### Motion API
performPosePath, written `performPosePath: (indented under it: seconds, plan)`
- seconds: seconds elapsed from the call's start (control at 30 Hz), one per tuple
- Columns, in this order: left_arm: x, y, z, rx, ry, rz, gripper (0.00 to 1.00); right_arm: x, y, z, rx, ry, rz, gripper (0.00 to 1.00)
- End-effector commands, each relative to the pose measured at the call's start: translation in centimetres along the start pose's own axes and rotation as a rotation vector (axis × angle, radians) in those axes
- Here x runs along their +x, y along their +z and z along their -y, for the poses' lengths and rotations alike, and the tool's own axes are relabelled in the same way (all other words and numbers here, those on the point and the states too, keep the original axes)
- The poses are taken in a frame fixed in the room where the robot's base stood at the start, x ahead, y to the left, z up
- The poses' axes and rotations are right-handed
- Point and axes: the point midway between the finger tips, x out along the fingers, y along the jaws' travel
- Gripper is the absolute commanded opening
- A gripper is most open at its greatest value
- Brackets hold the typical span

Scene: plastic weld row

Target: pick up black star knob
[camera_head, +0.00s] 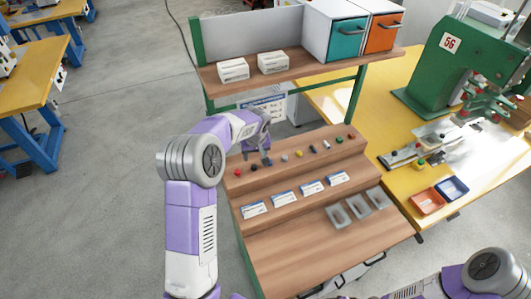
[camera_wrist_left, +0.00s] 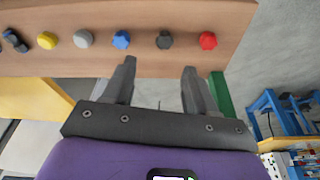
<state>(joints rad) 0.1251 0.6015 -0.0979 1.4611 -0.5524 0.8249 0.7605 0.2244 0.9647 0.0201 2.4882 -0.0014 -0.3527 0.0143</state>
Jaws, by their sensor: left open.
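The black star knob (camera_wrist_left: 165,40) sits on the wooden shelf board between a red knob (camera_wrist_left: 208,40) and a blue knob (camera_wrist_left: 121,40). In the head view it is a small dark spot (camera_head: 251,169) on the upper step of the rack, near its left end. My left gripper (camera_head: 257,160) is over that end of the row. In the left wrist view its two fingers (camera_wrist_left: 158,70) are apart with nothing between them, and the black knob lies just beyond the tips, roughly in line with the gap. My right gripper is out of view; only part of that arm shows.
Grey (camera_wrist_left: 83,39) and yellow (camera_wrist_left: 47,40) knobs continue the row, with more small parts beyond. White labels (camera_head: 284,198) line the step below, and grey trays (camera_head: 356,207) lie lower right. A top shelf (camera_head: 303,63) with white boxes stands behind the row.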

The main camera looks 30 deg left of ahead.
Motion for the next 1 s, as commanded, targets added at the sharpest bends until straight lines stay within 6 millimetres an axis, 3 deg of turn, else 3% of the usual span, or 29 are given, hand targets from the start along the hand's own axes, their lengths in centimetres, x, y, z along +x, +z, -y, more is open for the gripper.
performPosePath:
  seconds: [0.37,0.6,0.87,1.0]
  plan:
    - [3.5,0.3,0.0,0.0,-0.001,0.002,0.57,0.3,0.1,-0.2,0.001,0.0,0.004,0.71]
    - [7.0,0.7,-0.1,0.0,-0.001,0.002,0.57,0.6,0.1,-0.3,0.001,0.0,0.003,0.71]
    - [7.4,0.6,-0.2,0.0,0.001,-0.001,0.57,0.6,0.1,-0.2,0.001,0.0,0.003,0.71]
    - [7.4,0.6,-0.2,0.0,0.0,0.0,0.37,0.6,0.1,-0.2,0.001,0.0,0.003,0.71]
